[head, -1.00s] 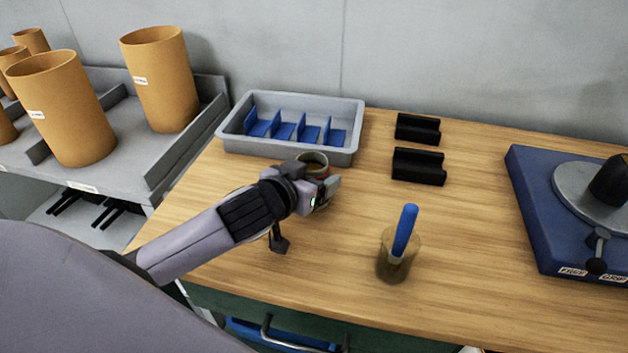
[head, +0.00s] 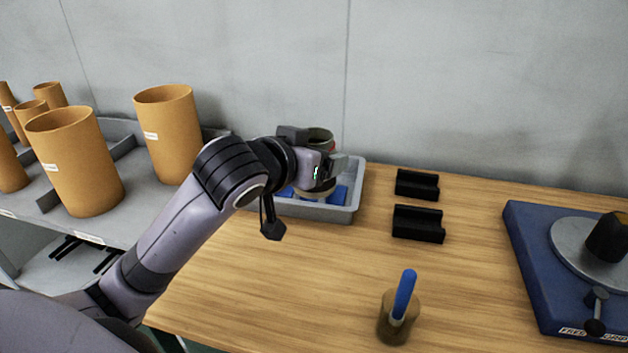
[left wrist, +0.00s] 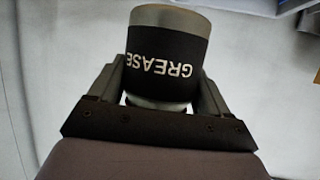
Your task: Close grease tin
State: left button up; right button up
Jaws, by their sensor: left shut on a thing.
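The grease tin (left wrist: 165,60) fills the middle of the left wrist view, with a black band lettered GREASE. My left gripper (left wrist: 165,90) is shut on it, one finger on each side. The tin looks raised, in line with the grey tray. I cannot make out a separate lid. My right gripper is not in view.
The grey tray (head: 352,206) with blue dividers stands by the wall. Two black holders (head: 418,224) lie right of it. A brown pot (head: 397,325) with a blue-handled tool stands in front. A blue-based fixture (head: 530,262) is at right. The middle of the table is clear.

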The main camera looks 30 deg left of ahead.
aim_at(316, 197)
pick_arm(q)
jog(key=shift+r, duration=1.25)
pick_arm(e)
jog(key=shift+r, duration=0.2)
pick_arm(q)
jog(key=o, duration=0.8)
jog(key=c, duration=1)
jog(key=shift+o, duration=0.2)
jog(key=shift+f, duration=0.15)
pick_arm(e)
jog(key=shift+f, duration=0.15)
